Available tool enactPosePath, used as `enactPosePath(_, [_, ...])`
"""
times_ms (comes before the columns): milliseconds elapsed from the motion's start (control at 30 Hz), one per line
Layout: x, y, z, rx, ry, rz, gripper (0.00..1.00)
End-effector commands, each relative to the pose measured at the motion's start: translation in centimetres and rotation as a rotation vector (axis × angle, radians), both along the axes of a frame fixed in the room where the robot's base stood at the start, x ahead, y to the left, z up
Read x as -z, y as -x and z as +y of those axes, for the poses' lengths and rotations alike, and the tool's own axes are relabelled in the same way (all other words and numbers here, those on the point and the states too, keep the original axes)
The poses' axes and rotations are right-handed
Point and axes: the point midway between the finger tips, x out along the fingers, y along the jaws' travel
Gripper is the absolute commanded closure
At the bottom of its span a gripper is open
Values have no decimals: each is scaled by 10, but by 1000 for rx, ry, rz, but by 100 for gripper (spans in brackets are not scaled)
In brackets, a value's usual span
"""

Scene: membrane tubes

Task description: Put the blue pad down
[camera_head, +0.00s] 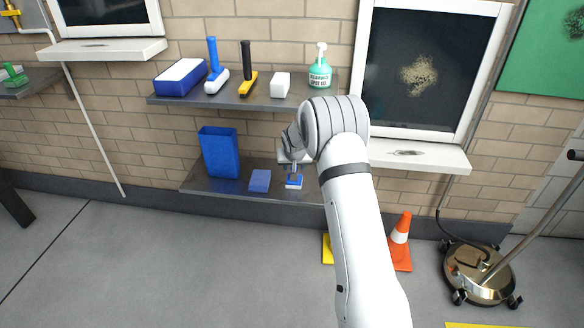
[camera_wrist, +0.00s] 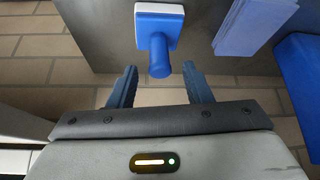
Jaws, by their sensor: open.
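The blue pad (camera_head: 294,182) has a white layer under a blue top and sits on the lower shelf. In the wrist view, the pad (camera_wrist: 172,22) shows at top centre with its round blue handle (camera_wrist: 160,58) pointing toward me. My gripper (camera_head: 294,168) is just above the pad in the head view. In the wrist view, my gripper (camera_wrist: 159,76) is open, one finger on each side of the handle's near end, with visible gaps. Neither finger appears to touch it. My wrist hides part of the shelf around the pad in the head view.
On the lower shelf (camera_head: 205,186), a folded blue cloth (camera_head: 260,180) and a blue bin (camera_head: 220,152) stand left of the pad. A traffic cone (camera_head: 400,240) stands right of my arm.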

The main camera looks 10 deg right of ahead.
Motion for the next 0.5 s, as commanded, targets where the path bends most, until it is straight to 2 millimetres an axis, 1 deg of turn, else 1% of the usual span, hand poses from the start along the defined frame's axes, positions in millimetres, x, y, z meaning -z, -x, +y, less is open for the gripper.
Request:
enactPosePath(33, [-16,6,1,-1,-1,-2,55])
enactPosePath(200, [-47,24,3,0,0,-1,55])
enactPosePath(333, [-64,35,5,-1,1,-1,55])
enactPosePath(500, [-76,43,6,-1,0,1,55])
